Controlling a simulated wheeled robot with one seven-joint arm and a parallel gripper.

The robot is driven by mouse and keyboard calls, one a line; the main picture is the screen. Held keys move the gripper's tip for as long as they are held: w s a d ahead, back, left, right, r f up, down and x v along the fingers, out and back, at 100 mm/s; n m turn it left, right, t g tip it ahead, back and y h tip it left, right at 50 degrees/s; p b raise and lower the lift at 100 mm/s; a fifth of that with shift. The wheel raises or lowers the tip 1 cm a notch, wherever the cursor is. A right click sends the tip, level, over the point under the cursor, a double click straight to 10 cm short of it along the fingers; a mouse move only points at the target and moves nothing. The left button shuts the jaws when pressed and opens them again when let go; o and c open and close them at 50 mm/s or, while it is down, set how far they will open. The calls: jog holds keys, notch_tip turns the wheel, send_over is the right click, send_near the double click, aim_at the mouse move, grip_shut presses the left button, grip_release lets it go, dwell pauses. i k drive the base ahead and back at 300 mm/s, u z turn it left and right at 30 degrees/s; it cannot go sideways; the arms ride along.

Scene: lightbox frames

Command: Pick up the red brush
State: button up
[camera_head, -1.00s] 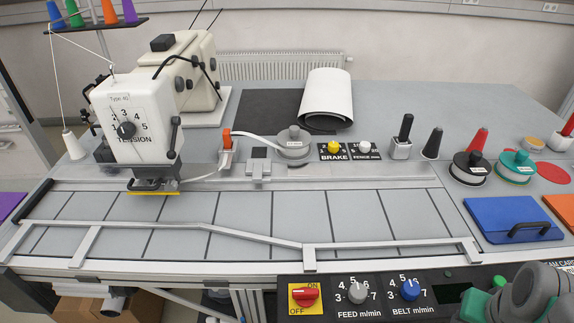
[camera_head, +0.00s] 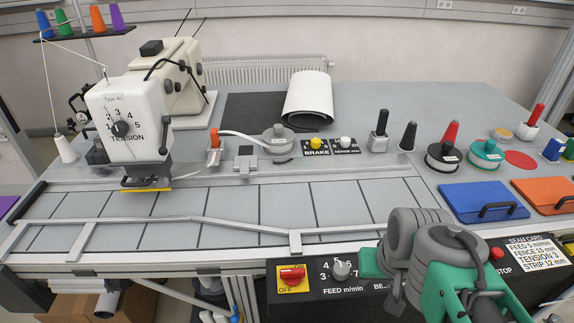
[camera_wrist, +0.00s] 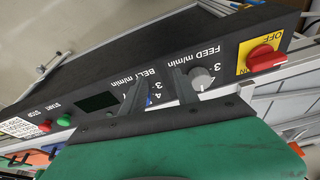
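In the head view my arm covers part of the panel and hides the fingertips.

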aim_at(539, 108)
jog(key=z, duration=2.5)
jog(key=i, duration=5.7)
jog(key=u, duration=3.2)
jog(key=i, duration=0.1)
jog(key=u, duration=0.1)
